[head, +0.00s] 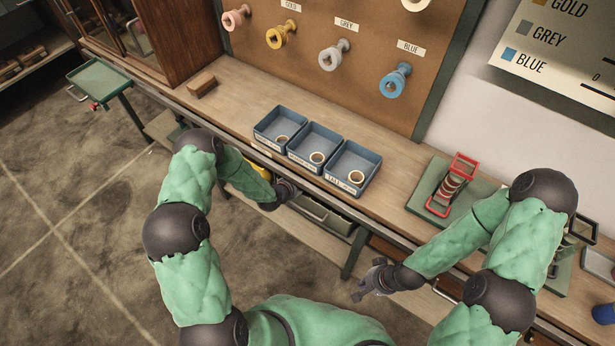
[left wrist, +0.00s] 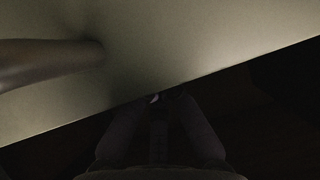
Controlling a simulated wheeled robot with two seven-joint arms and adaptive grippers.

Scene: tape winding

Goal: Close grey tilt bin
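The grey tilt bin (head: 326,217) is under the front edge of the workbench in the head view. Its grey-green front leans out from the bench, with a bar-like handle low on it. My left gripper (head: 287,192) is at the bin's left end, just below the bench edge; its fingers are mostly hidden there. In the left wrist view a pale flat panel (left wrist: 190,50) fills the top, with a dark rounded bar at left. The left fingers (left wrist: 160,98) are very dark, near the panel's lower edge. My right gripper (head: 366,281) is open and empty, in front of the bench.
Three blue trays (head: 353,171) holding tape rings stand on the workbench (head: 235,92). A red winding device (head: 452,187) is on a green base at right. Coloured spools (head: 395,80) hang on the pegboard. A yellow item (head: 261,168) shows behind my left forearm. The floor at left is clear.

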